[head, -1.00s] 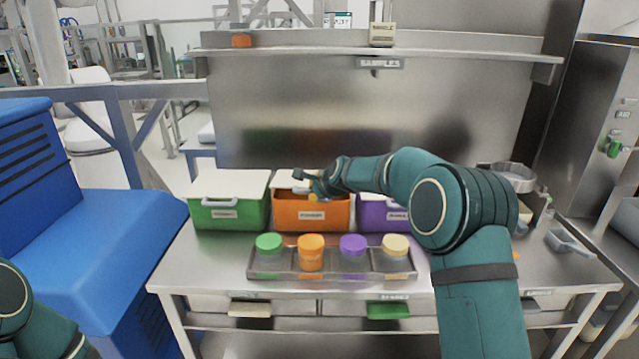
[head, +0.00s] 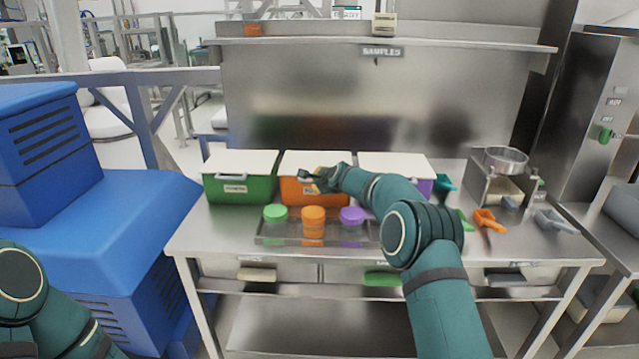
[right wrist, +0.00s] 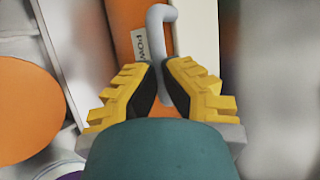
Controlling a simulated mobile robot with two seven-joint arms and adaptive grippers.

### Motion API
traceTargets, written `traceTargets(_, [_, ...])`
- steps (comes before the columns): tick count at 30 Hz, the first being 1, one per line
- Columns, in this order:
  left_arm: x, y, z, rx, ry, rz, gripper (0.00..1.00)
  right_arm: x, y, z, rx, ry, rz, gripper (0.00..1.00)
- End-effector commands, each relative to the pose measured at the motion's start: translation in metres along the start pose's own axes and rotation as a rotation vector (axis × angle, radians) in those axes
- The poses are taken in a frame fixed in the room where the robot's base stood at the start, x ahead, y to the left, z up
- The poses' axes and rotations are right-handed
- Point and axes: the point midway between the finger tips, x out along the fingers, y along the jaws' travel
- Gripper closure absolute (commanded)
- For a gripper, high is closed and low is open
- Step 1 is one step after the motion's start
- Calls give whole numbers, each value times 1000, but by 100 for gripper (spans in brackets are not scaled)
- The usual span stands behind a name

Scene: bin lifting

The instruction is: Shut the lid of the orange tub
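The orange tub (head: 300,193) stands in the middle of the row at the back of the bench. Its white lid (head: 312,160) lies about level with the neighbouring lids; I see no clear gap, but my gripper covers part of the front edge. My right gripper (head: 315,180) is at the tub's upper front. In the right wrist view its yellow fingers (right wrist: 162,70) are close together on either side of the grey lid handle (right wrist: 158,30), and look shut on it. The tub's orange front (right wrist: 124,22) shows beside it. My left gripper is out of view.
A green tub (head: 240,190) stands left and a purple tub (head: 425,187) right, both with white lids. A tray (head: 270,240) of coloured-lid jars is in front. An orange scoop (head: 487,220) lies right.

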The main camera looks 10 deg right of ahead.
Motion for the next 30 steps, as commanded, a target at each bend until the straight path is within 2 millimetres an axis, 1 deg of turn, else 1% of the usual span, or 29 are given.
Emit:
traceTargets(1, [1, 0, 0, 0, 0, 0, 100, 6, 17, -6, 3, 5, 30, 100])
traceTargets(8, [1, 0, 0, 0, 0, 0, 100, 6, 19, -7, 3, 6, 34, 100])
traceTargets(11, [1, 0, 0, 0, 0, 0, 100, 6, 19, -8, 3, 7, 34, 69])
traceTargets(12, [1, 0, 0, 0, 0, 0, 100, 6, 19, -8, 3, 7, 33, 54])
traceTargets(30, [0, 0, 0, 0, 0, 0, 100, 4, 11, -2, 1, 1, 19, 54])
